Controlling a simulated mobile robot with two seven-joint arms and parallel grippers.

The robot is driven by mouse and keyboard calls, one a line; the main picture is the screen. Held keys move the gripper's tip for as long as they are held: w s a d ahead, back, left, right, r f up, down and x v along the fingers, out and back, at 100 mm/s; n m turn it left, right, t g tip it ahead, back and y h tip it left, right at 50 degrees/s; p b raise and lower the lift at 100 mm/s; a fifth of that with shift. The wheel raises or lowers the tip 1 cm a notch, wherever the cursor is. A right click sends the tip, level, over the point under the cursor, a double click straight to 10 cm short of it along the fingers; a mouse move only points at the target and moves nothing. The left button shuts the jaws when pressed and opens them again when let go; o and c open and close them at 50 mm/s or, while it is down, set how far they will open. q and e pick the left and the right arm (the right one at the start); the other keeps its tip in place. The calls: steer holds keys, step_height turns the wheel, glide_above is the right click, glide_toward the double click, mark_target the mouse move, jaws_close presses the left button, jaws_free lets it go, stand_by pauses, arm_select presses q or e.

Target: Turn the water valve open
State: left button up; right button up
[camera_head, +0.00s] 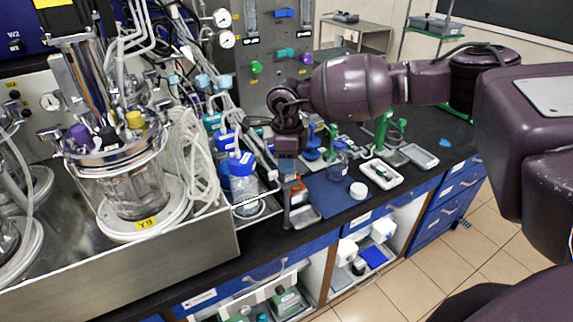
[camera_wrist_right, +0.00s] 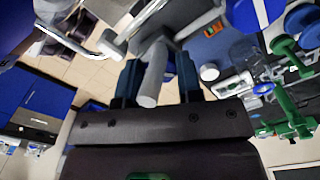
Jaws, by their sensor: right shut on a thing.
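My right gripper (camera_head: 287,160) reaches in from the right and points down beside the metal tray's right end. In the right wrist view its two dark blue fingers (camera_wrist_right: 157,78) stand on either side of a light grey, round-ended handle (camera_wrist_right: 150,88) and are shut on it. The handle joins grey pipework at the top of that view and looks like the water valve's lever. In the head view the gripper hides the handle, and I cannot tell the valve's exact position. My left gripper is not in view.
A glass bioreactor vessel (camera_head: 130,180) stands in the metal tray (camera_head: 190,262) at left. A blue-capped bottle (camera_head: 242,178) is close left of the gripper. Right of it are a blue mat (camera_head: 332,200), a white lid (camera_head: 358,190) and green stands (camera_head: 384,130).

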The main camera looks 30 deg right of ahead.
steer(key=n+b, duration=0.1)
steer(key=n, duration=0.2)
steer(key=shift+f, duration=0.1)
steer(key=n+b, duration=0.1)
steer(key=n, duration=0.1)
steer(key=shift+n, duration=0.3)
steer(key=n+b, duration=0.2)
steer(key=n, duration=0.1)
steer(key=shift+n, duration=0.4)
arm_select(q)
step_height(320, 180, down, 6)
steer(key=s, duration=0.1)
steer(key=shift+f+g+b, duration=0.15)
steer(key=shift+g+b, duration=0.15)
arm_select(e)
steer(key=shift+n, duration=0.6)
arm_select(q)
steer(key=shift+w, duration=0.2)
arm_select(e)
steer(key=o, duration=0.9)
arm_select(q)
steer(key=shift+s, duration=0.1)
